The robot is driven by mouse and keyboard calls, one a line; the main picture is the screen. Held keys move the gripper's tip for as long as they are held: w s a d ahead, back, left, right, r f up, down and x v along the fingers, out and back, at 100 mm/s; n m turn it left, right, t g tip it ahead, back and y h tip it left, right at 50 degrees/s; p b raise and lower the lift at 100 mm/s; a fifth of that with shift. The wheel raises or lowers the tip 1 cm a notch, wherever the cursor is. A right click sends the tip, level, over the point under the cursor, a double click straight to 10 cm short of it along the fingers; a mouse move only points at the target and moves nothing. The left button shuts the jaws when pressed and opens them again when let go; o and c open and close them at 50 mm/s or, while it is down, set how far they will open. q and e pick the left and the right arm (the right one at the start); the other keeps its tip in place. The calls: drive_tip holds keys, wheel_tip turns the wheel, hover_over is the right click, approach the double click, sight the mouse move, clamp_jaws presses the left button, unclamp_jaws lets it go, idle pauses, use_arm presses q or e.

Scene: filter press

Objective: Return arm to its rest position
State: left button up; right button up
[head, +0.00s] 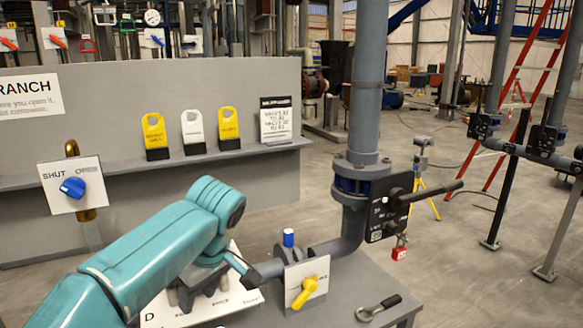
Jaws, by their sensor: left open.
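My left arm (150,255) is teal and comes in from the lower left, bent down at the wrist. My left gripper (198,293) is dark grey and open below the wrist, over a white printed board on the grey bench. Nothing shows between its fingers, though the arm hides part of it. A small valve with a yellow handle (304,292) and a white plate stands to the gripper's right, apart from it. A blue-capped fitting (289,238) is just behind that valve. My right gripper is not in view.
A thick grey pipe (368,80) with a black lever valve (388,207) rises right of the arm. A blue knob (72,187) on a shut/open plate stands at left. A wrench-like tool (378,307) lies on the bench.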

use_arm(q)
drive_tip(key=s+d+f+m+g+h, duration=0.1)
drive_tip(key=d+f+m+h, duration=0.1)
drive_tip(key=f, duration=0.8)
drive_tip(key=s+d+f+m+h, duration=0.1)
drive_tip(key=s+f+m, duration=0.15)
drive_tip(key=f, duration=0.65)
drive_tip(key=s+d+f+m+g+h, duration=0.1)
drive_tip(key=d+f+m+h, duration=0.15)
drive_tip(key=f, duration=0.75)
drive_tip(key=s+f+m+h, duration=0.1)
drive_tip(key=s+f, duration=0.6)
drive_tip(key=s, duration=0.3)
drive_tip(key=s+f+m+h, duration=0.1)
drive_tip(key=s+f, duration=0.6)
drive_tip(key=s, duration=0.3)
drive_tip(key=shift+s+a+t, duration=0.35)
drive_tip(key=shift+a+t, duration=0.05)
drive_tip(key=shift+a, duration=0.05)
